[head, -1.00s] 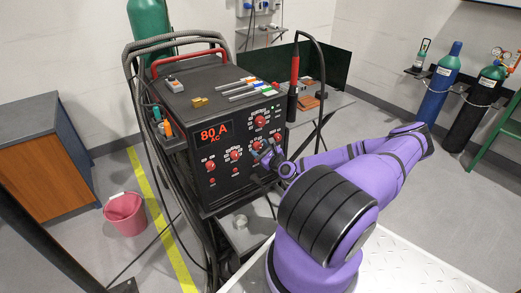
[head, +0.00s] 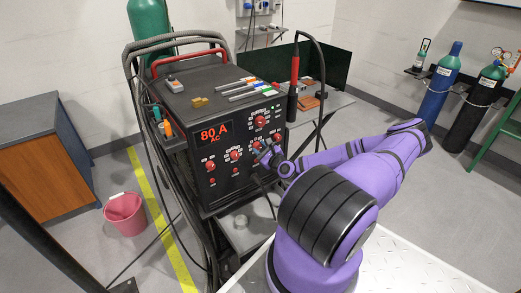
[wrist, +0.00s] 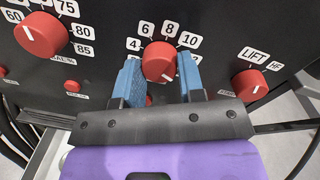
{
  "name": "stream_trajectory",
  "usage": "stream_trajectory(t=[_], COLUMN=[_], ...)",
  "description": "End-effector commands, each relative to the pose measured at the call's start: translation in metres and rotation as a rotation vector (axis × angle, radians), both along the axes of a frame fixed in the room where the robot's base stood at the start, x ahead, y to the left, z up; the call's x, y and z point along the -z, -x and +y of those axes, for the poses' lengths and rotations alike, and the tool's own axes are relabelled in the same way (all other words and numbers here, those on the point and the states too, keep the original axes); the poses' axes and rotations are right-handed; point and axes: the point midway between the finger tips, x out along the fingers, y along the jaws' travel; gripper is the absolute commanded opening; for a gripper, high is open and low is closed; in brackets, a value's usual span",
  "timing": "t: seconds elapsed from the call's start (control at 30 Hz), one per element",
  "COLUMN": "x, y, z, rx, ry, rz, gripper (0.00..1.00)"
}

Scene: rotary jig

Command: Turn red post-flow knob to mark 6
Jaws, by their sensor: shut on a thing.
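The red post-flow knob (wrist: 158,62) sits between my fingers in the wrist view, with the labels 4, 6, 8 and 10 around its upper side. A small pale mark shows low on the right of its face; I cannot tell surely which mark it points to. My gripper (wrist: 160,74) is shut on the knob, its blue pads on the left and right sides. In the head view my gripper (head: 264,154) is at the lower right of the welder's front panel and mostly hides the knob.
Other red knobs sit close by: one at the upper left (wrist: 41,35) and one at the right (wrist: 249,85). The welder (head: 200,120) shows 80 A AC. Hoses run down its left side. A pink bucket (head: 124,214) stands on the floor at the left.

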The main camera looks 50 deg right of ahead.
Motion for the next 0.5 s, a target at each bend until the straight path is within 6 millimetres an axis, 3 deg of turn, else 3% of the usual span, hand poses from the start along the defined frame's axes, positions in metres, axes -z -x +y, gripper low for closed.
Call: stream_trajectory(t=[0.5], x=[-0.0005], y=[-0.0001], z=[0.0011], rx=[-0.004], ry=[0.427], rz=[0.104], gripper=[0.12])
